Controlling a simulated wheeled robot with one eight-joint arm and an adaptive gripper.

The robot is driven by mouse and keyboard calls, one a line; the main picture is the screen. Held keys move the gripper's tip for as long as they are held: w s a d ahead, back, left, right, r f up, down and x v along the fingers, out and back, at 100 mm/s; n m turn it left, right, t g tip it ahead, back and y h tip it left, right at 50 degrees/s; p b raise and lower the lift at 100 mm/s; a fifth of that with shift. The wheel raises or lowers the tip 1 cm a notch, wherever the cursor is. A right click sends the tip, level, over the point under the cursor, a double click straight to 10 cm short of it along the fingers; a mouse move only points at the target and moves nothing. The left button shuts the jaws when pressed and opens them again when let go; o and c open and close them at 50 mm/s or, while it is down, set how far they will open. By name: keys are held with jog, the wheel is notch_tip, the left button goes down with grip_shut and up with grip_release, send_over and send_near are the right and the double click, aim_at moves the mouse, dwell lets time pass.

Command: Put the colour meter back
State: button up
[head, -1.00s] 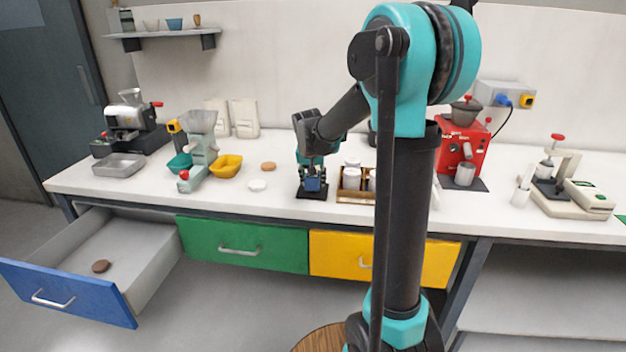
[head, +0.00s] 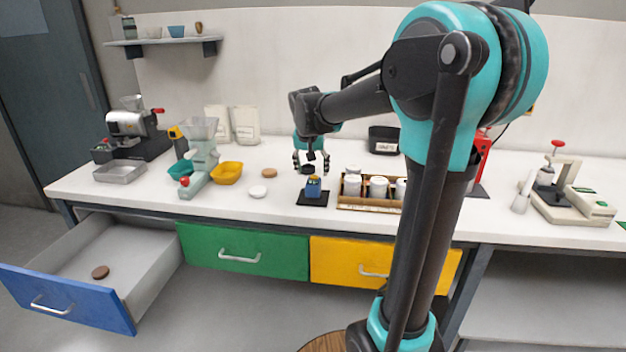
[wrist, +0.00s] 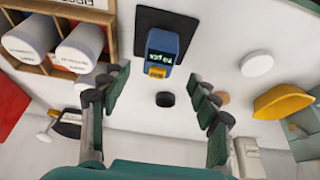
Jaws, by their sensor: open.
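The colour meter, a small blue box with a lit display and a yellow part, stands on a dark square mat (head: 311,199). The meter (head: 314,187) is just right of the front of my gripper in the head view. My gripper (head: 311,161) is open and empty, raised behind and apart from the meter. In the wrist view the meter (wrist: 165,48) sits on the mat (wrist: 190,25), beyond the two spread fingertips (wrist: 158,98). A small dark round thing (wrist: 165,99) shows on the counter between the fingers.
A wooden rack of white-lidded jars (head: 372,204) stands right of the mat. A white disc (head: 258,191), a tan disc (head: 269,173) and a yellow scoop-like bowl (head: 227,173) are to the left. The blue drawer (head: 68,299) is open with a brown disc (head: 100,272) inside.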

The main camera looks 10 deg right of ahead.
jog(key=s+d+f+n, duration=0.1)
jog(key=s+d+f, duration=0.1)
jog(key=s+f, duration=0.7)
jog(key=s+d+f+n+y, duration=0.1)
jog(key=s+f, duration=0.8)
jog(key=s, duration=0.9)
jog(key=shift+s+d+f+n, duration=0.15)
jog(key=shift+d+f+n, duration=0.2)
jog(key=shift+d+n, duration=0.55)
